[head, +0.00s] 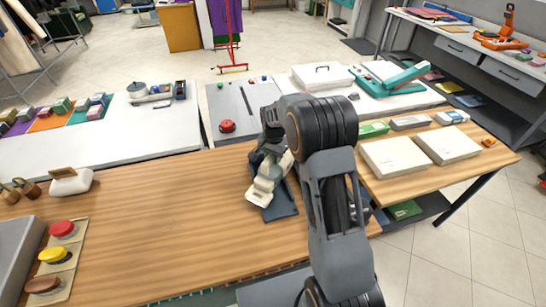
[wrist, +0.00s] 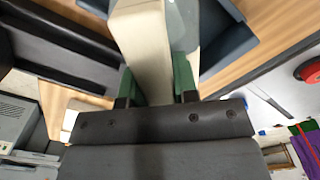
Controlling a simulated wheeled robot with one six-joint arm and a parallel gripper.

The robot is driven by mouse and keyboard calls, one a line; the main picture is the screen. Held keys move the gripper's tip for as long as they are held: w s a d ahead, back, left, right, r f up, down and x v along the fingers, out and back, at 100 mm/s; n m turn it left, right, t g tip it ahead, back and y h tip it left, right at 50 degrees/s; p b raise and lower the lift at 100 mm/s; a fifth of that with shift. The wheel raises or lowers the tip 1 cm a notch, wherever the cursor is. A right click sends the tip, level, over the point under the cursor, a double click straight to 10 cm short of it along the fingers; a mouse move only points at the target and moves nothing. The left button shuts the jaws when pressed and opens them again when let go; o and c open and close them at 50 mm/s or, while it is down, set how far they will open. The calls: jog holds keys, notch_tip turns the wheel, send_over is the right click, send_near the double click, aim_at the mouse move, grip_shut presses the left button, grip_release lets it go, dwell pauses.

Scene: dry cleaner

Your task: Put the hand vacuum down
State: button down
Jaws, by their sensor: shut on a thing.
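The hand vacuum (head: 264,190) is cream with a greyish clear part. It is above or on a dark blue holder (head: 284,208) on the wooden table; I cannot tell whether they touch. My gripper (head: 268,155) is over the vacuum, partly hidden by my own arm. In the wrist view the green finger pads of my gripper (wrist: 157,82) press on both sides of the vacuum's cream body (wrist: 142,40). The blue holder (wrist: 228,38) shows beside and behind it there.
The wooden table (head: 150,225) has bare room to the left. White boxes (head: 395,158) lie to the right. A red knob (head: 227,126) sits on the grey board behind.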

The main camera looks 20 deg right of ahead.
jog(key=c, duration=0.9)
grip_release()
notch_tip(320, 180, up, 12)
jog(key=shift+f+b, duration=0.2)
jog(key=shift+b, duration=0.4)
jog(key=s+r+n+t, duration=0.2)
jog(key=s+r+n, duration=0.35)
jog(key=s, duration=0.75)
jog(key=shift+s+a+f+n+t, duration=0.2)
jog(key=shift+s+f+n+t, duration=0.3)
jog(key=shift+s, duration=1.5)
jog(key=shift+s+a+f+n+t, duration=0.1)
jog(key=shift+s+a+n+t, duration=0.4)
jog(key=shift+s, duration=1.5)
jog(key=shift+s+d+f+n+t, duration=0.2)
jog(key=shift+s+n, duration=0.55)
jog(key=shift+s, duration=1.25)
jog(key=shift+a, duration=0.15)
